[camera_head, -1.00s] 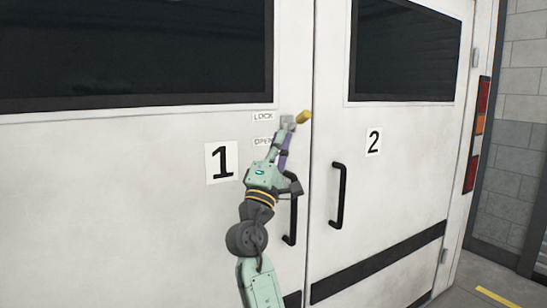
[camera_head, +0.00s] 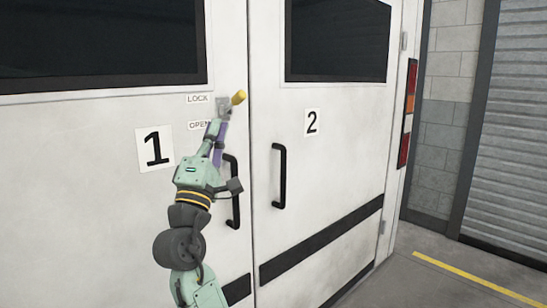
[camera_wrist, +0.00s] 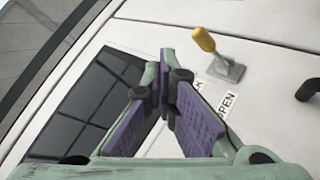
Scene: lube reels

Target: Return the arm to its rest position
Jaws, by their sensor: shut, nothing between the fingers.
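My gripper (camera_head: 218,124) is in front of the left door panel, just below the lock lever in the head view. Its two purple-padded fingers also show in the wrist view (camera_wrist: 167,82); they meet at the tips with nothing between them. The lever has a yellow grip (camera_head: 238,97) that points up and to the right, and a grey base. In the wrist view the yellow grip (camera_wrist: 203,39) and grey base (camera_wrist: 227,68) stand apart from the fingers, to their right. My arm reaches up from the bottom of the head view.
White door panels marked 1 (camera_head: 156,147) and 2 (camera_head: 312,122) stand closed, with black handles (camera_head: 233,190) (camera_head: 279,176) and dark windows. LOCK (camera_head: 198,99) and OPEN (camera_head: 199,125) labels sit by the lever. Open floor with a yellow line (camera_head: 470,276) lies to the right.

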